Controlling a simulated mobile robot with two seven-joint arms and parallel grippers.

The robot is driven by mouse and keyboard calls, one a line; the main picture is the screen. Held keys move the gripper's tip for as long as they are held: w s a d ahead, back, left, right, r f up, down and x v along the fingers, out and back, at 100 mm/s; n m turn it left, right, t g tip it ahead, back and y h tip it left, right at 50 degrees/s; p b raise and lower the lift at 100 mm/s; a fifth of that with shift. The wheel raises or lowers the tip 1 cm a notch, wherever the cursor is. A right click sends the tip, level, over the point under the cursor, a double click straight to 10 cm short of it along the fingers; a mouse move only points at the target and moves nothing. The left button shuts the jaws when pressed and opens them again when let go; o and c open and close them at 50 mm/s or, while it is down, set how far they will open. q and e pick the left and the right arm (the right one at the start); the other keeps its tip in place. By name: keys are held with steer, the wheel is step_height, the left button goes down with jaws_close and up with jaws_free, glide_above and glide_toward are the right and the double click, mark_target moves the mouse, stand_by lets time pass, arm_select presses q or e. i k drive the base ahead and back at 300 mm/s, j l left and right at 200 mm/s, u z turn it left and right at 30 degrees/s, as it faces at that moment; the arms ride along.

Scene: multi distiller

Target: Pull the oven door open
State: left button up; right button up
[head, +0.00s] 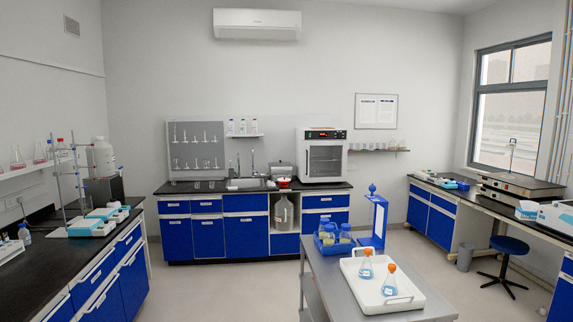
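The oven (322,155) is a white box with a dark glass door (325,160) and a red display above it. It stands on the black counter at the back wall, right of the sink. The door looks shut. Neither of my grippers shows in the head view.
A grey table (330,268) stands in front, bearing a white tray (405,299) with two flasks, a blue rack (332,243) of bottles and a blue stand (376,220). Dark benches run along the left (35,265) and right sides. The floor (215,290) left of the table is clear.

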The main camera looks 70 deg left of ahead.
mark_target(325, 160)
steer(key=u, duration=2.1)
steer(key=i+j+u, duration=0.6)
steer(key=i+u, duration=0.15)
steer(key=i+j, duration=0.15)
steer(key=i, duration=0.35)
steer(key=i+j+u, duration=0.1)
steer(key=i, duration=0.4)
steer(key=i+j, duration=0.15)
steer(key=i, duration=0.35)
steer(key=i+j+z, duration=0.15)
steer(key=i+z, duration=0.2)
steer(key=i, duration=1.25)
steer(key=i+j+z, duration=0.15)
steer(key=i, duration=1.55)
steer(key=i+l+z, duration=0.1)
steer(key=i+z, duration=0.65)
steer(key=i+j+z, duration=0.2)
steer(key=i+z, duration=0.15)
steer(key=i, duration=0.2)
